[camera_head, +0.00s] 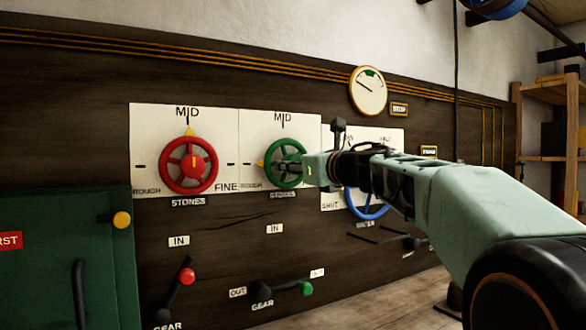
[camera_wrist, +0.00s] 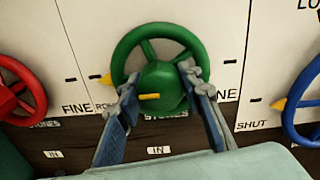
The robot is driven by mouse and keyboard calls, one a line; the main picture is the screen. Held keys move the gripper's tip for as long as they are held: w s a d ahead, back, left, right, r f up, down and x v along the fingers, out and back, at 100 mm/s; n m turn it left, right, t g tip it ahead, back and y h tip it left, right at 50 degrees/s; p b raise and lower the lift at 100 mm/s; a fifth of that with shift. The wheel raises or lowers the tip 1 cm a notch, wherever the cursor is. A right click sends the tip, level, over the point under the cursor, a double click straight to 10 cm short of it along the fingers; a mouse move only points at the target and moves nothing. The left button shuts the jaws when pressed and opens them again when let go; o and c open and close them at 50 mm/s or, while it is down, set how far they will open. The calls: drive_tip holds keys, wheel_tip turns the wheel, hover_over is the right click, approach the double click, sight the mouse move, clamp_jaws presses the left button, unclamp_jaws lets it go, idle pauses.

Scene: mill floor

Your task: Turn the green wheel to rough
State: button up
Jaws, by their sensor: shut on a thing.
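The green wheel (camera_head: 287,150) is on a white plate marked MID at the top. Its yellow pointer (camera_head: 260,163) sticks out to the left, level with the tick on the rough side. In the wrist view the green wheel (camera_wrist: 171,34) fills the middle, and the yellow pointer (camera_wrist: 104,79) sits above the partly hidden ROUGH label (camera_wrist: 104,107). My gripper (camera_wrist: 157,82) has a finger on either side of the wheel's hub and is shut on the wheel. In the head view my gripper (camera_head: 308,168) covers the wheel's right edge.
A red wheel (camera_head: 188,165) with its pointer up at MID stands to the left. A blue wheel (camera_head: 366,210) is to the right, partly behind my arm. Below are a red-knobbed lever (camera_head: 187,276) and a green-knobbed lever (camera_head: 305,288). A green cabinet (camera_head: 60,280) stands at lower left.

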idle(0.4)
drive_tip(key=o, duration=1.2)
drive_tip(key=shift+c, duration=0.2)
drive_tip(key=v, duration=0.7)
drive_tip(key=shift+s, duration=0.25)
drive_tip(key=shift+d+r, duration=0.1)
